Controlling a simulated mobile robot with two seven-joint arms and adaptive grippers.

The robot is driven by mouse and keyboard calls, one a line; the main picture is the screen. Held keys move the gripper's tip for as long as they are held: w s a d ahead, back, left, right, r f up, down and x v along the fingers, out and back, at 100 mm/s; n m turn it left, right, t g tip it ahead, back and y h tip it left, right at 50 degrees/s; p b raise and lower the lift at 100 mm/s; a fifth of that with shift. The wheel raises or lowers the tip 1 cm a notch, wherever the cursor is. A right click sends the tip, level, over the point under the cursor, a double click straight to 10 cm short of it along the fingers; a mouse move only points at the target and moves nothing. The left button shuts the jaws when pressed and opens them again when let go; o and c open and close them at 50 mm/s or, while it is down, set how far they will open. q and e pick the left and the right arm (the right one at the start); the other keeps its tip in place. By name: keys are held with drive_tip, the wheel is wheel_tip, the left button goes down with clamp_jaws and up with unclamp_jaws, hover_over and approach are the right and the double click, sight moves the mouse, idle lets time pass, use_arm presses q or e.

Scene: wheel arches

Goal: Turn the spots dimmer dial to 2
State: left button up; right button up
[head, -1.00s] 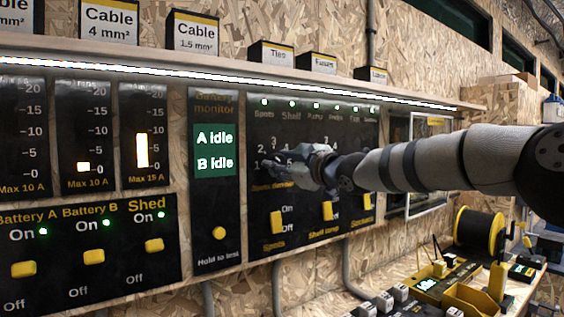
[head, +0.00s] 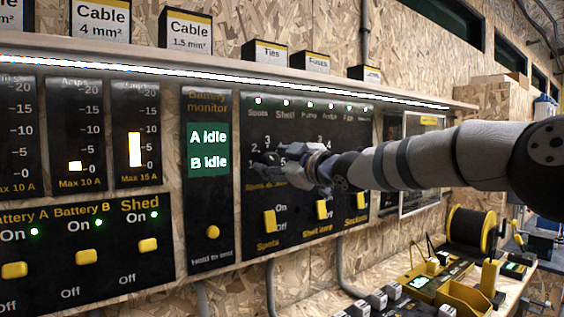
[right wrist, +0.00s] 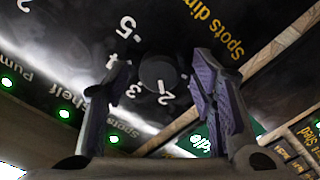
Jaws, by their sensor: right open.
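The spots dimmer dial (right wrist: 158,75) is a round black knob on the black panel. In the right wrist view it sits between my fingers, with white figures such as 2, 3 and 5 around it. A small light mark seems to lie on its side by the 2, but it is too small to be sure. My right gripper (right wrist: 160,100) is open, one finger on each side of the dial; I cannot tell whether they touch it. In the head view my right gripper (head: 272,159) covers the dial. My left gripper is not in view.
Below the dial are yellow switches, the spots one (head: 269,222) nearest. The battery monitor (head: 209,150) is left of the gripper. A lit shelf (head: 230,80) runs above the panel. A bench with a black cable reel (head: 476,229) stands lower right.

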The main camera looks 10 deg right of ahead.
drive_tip(key=v, duration=1.1)
drive_tip(key=shift+s+d, duration=0.15)
drive_tip(key=shift+s, duration=0.2)
